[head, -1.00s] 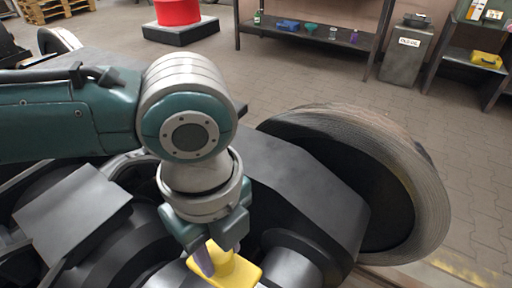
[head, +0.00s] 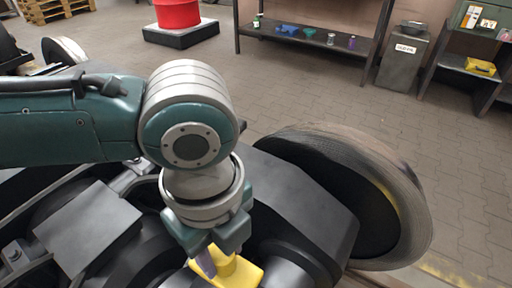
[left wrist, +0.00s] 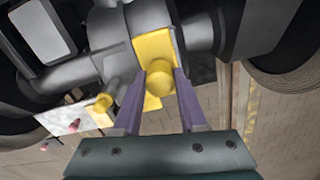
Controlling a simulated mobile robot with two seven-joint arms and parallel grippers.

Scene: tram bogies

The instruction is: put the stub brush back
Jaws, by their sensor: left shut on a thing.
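My left gripper (left wrist: 160,88) is shut on the rounded end of a yellow piece (left wrist: 158,75), one purple finger on each side. I take this piece to be the stub brush; no bristles show. A flat yellow part (left wrist: 154,48) lies behind it, in front of a grey round housing of the bogie (left wrist: 112,36); whether they touch cannot be told. In the head view the gripper (head: 218,260) points down over the bogie, left of the large wheel (head: 385,200), with yellow (head: 240,274) under its fingers. My right gripper is out of view.
In the left wrist view a grey rod with a yellow end (left wrist: 103,103) and a pale sheet (left wrist: 82,122) lie left of the fingers. In the head view a dark bench (head: 300,38) with small items, a grey bin (head: 403,62) and a red drum (head: 177,13) stand beyond open floor.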

